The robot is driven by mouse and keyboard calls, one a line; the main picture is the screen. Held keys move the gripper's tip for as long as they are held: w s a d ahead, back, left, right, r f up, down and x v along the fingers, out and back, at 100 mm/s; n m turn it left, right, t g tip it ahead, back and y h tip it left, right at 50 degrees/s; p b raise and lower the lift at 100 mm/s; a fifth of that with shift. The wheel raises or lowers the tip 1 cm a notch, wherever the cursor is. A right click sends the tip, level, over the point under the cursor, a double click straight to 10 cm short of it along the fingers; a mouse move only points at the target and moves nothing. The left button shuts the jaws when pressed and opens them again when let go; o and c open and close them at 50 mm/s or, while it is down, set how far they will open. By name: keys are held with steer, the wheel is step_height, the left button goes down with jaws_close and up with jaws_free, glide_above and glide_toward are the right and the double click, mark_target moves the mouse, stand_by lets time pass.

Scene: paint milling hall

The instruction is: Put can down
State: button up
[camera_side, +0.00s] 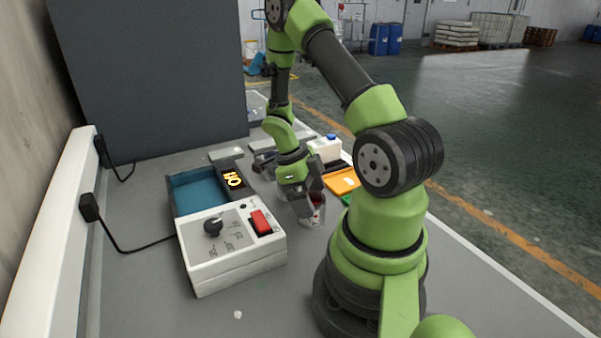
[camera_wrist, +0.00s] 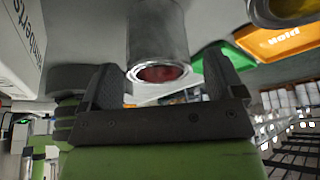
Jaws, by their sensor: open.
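The can (camera_side: 317,213) is a small metal tin with red inside. It appears to stand upright on the grey bench, beside the foot of my arm. My gripper (camera_side: 303,202) is low at the can and partly covers it in the side view. In the wrist view the can (camera_wrist: 158,35) lies between the two spread fingers of my gripper (camera_wrist: 162,82), with its red opening toward the palm. The fingers are open, with a visible gap on the right; contact on the left is hard to tell.
A white control box (camera_side: 232,245) with a knob and red switch stands left of the gripper, with a blue basin (camera_side: 198,190) behind it. An orange tray (camera_side: 341,183) marked "Hold" in the wrist view and a green one (camera_wrist: 228,56) lie nearby. A white container (camera_side: 325,150) stands behind.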

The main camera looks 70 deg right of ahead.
steer(key=w+a+r+n+t, duration=0.1)
steer(key=w+a+r+n, duration=0.15)
steer(key=r, duration=0.35)
steer(key=w+a+r+n+t, duration=0.1)
steer(key=w+a+r+n, duration=0.15)
steer(key=r, duration=0.25)
steer(key=w+a+r+n+t, duration=0.1)
steer(key=r+n, duration=0.3)
steer(key=r, duration=0.2)
steer(key=s+a+r+n+t, duration=0.2)
steer(key=a+r+n+t, duration=0.1)
steer(key=n, duration=0.4)
steer(key=s+a+r+n+t+y, duration=0.1)
steer(key=s+a+r+n+t, duration=0.1)
steer(key=a+n, duration=0.4)
steer(key=s+a+r+n+t+y, duration=0.1)
steer(key=s+a+r+n+t, duration=0.1)
steer(key=n, duration=0.8)
steer(key=a+r+t, duration=0.1)
steer(key=a+r, duration=0.1)
steer(key=a, duration=0.1)
steer(key=shift+r+t, duration=0.4)
